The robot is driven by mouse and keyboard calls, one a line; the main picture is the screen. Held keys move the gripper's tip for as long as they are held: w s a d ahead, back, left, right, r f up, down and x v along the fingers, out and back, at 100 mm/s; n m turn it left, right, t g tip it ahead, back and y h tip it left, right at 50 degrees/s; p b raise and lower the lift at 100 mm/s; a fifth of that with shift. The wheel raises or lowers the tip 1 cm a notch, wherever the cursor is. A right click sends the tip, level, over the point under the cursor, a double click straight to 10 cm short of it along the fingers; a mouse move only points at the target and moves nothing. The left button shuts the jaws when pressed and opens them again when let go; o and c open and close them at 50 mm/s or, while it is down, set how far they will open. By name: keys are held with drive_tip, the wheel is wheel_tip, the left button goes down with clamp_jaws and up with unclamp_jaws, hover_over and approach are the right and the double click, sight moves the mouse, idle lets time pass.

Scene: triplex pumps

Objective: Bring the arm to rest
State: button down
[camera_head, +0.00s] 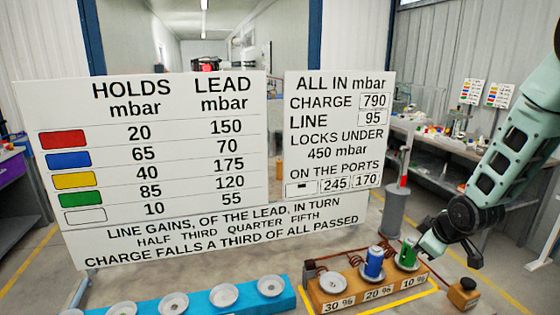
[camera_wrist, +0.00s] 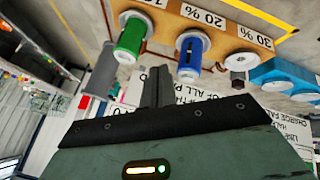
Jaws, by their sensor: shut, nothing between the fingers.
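My gripper (camera_head: 424,250) is at the lower end of my green arm, at the right of the head view, close to a green cylinder (camera_head: 408,252). In the wrist view my gripper's dark fingers (camera_wrist: 156,86) are together and hold nothing. The green cylinder stands in the 10 % port and also shows in the wrist view (camera_wrist: 130,40). A blue cylinder (camera_head: 374,263) stands in the 20 % port; it shows in the wrist view (camera_wrist: 190,54) too. The 30 % port (camera_head: 332,283) is empty. Contact between my gripper and the green cylinder cannot be told.
The orange port block (camera_head: 372,290) has coiled pipes behind it. A blue rack (camera_head: 200,300) of empty round seats lies to its left. White boards (camera_head: 340,130) stand behind, reading charge 790, line 95, ports blank, 245, 170. A grey post (camera_head: 394,210) rises near my arm.

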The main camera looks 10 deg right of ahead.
drive_tip(key=s+a+r+g+y+b, duration=0.15)
drive_tip(key=s+a, duration=0.25)
drive_tip(key=a, duration=0.7)
drive_tip(key=s+a+r+g, duration=0.2)
drive_tip(key=s+a+r, duration=0.15)
drive_tip(key=a, duration=0.75)
drive_tip(key=s+a+r+g, duration=0.1)
drive_tip(key=s+a, duration=0.4)
drive_tip(key=s, duration=0.4)
drive_tip(key=s+a+r+n+g, duration=0.1)
drive_tip(key=s+a+g, duration=0.1)
drive_tip(key=s+a, duration=0.4)
drive_tip(key=s+b, duration=0.1)
drive_tip(key=s, duration=0.3)
drive_tip(key=shift+s+r, duration=0.2)
drive_tip(key=shift+r, duration=0.2)
drive_tip(key=shift+d+h, duration=0.15)
drive_tip(key=shift+h, duration=0.1)
